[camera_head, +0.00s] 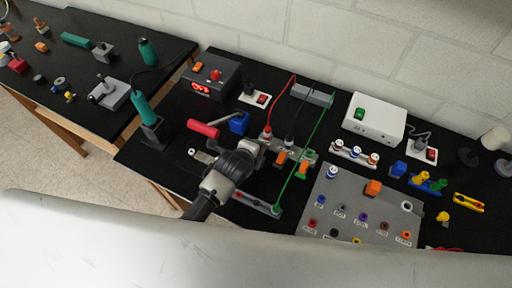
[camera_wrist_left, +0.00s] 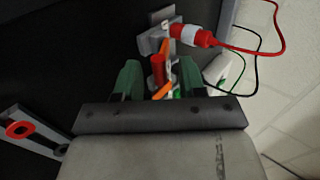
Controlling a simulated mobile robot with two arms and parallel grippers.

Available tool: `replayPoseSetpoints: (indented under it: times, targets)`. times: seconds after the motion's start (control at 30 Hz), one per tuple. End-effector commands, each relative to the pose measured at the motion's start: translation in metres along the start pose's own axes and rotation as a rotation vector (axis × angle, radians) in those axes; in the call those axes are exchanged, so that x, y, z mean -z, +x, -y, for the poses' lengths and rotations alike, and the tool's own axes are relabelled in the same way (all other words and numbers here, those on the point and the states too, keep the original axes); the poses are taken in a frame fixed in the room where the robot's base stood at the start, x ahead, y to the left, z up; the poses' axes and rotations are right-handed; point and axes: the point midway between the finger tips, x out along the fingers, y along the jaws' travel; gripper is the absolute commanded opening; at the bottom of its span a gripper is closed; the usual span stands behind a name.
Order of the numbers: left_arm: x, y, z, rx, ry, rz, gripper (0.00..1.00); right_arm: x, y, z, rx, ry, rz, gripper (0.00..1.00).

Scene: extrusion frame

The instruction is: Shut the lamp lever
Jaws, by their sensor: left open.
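Two orange levers stand on a grey switch block in the head view, a left one (camera_head: 280,157) and a right one (camera_head: 303,169); I cannot tell which is the lamp's. My left gripper (camera_head: 247,153) is just left of the block in the head view. In the left wrist view my left gripper (camera_wrist_left: 160,80) is open, with its green fingers apart. A red cylinder (camera_wrist_left: 158,70) and an orange lever piece (camera_wrist_left: 163,91) show between the fingers, with no clear contact. The gripper's body hides part of the lower view. My right gripper is not in view.
A red plug (camera_wrist_left: 206,38) with a red cable stands close beyond the fingers. Red, black and green cables cross above the switch block. A grey socket panel (camera_head: 345,206) lies to the right. A red-handled part (camera_head: 203,129) and a blue block (camera_head: 239,122) stand behind the gripper.

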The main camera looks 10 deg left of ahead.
Motion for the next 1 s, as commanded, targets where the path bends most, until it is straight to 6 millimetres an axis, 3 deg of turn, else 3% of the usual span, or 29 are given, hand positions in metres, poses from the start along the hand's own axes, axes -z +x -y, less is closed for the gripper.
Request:
replayPoseSetpoints:
  times: [0.2, 0.53, 0.8, 1.0]
  targets:
    - [0.001, 0.015, 0.0, -0.001, 0.0, -0.001, 0.4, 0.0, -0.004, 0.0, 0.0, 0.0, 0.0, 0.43]
    - [0.0, 0.018, 0.0, 0.0, 0.0, -0.001, 0.4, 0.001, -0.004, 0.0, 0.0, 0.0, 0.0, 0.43]
    - [0.0, 0.018, 0.0, 0.0, 0.0, -0.001, 0.0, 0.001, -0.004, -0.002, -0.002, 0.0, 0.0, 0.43]
    - [-0.001, 0.02, -0.005, 0.028, 0.001, 0.003, 0.0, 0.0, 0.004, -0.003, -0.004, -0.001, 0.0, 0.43]
